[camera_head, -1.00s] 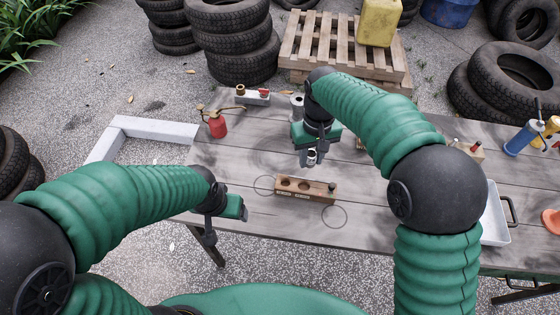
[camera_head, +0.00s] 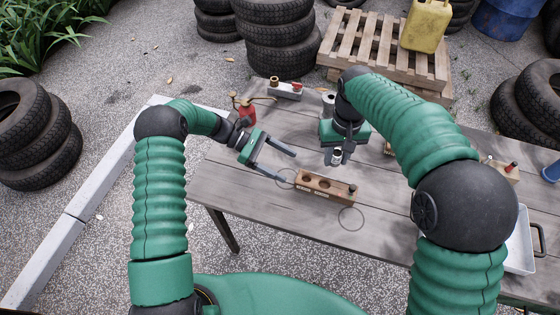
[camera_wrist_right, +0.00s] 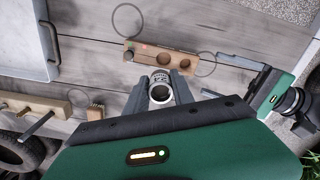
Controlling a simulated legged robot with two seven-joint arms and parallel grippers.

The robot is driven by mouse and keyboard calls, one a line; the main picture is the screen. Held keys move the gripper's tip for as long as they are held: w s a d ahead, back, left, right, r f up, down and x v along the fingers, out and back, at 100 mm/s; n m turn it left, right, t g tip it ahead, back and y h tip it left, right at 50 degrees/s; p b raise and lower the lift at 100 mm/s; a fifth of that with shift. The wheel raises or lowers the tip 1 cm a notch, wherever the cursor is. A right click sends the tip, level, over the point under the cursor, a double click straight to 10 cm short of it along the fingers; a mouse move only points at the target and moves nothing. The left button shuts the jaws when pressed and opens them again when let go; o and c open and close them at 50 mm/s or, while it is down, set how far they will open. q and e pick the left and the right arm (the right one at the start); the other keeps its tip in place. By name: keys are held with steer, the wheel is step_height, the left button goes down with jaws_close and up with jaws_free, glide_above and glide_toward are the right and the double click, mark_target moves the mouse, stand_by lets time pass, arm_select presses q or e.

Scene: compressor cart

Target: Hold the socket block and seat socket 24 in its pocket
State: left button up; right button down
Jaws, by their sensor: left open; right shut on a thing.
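The wooden socket block (camera_head: 326,188) lies on the table in the head view, with two dark round pockets and a small dark piece at its right end. It also shows in the wrist view (camera_wrist_right: 147,56). My right gripper (camera_head: 336,160) is shut on a metal socket (camera_wrist_right: 160,88), upright and above the far side of the block, apart from it. The number on the socket is too small to read surely. My left gripper (camera_head: 290,167) is open at the block's left end, its fingers pointing toward it. It shows no grip on the block.
A red oil can (camera_head: 247,111), a small rack (camera_head: 285,90) and a metal cylinder (camera_head: 328,102) stand at the back. A white tray (camera_head: 522,245) lies at the right. Thin rings are marked beside the block. The table's front is clear.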

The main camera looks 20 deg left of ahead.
mark_target(312, 179)
arm_select(q)
steer(key=x, duration=1)
steer(key=shift+d+f, duration=0.2)
steer(key=shift+a, duration=0.4)
steer(key=c, duration=0.7)
steer(key=shift+d, duration=0.25)
jaws_close()
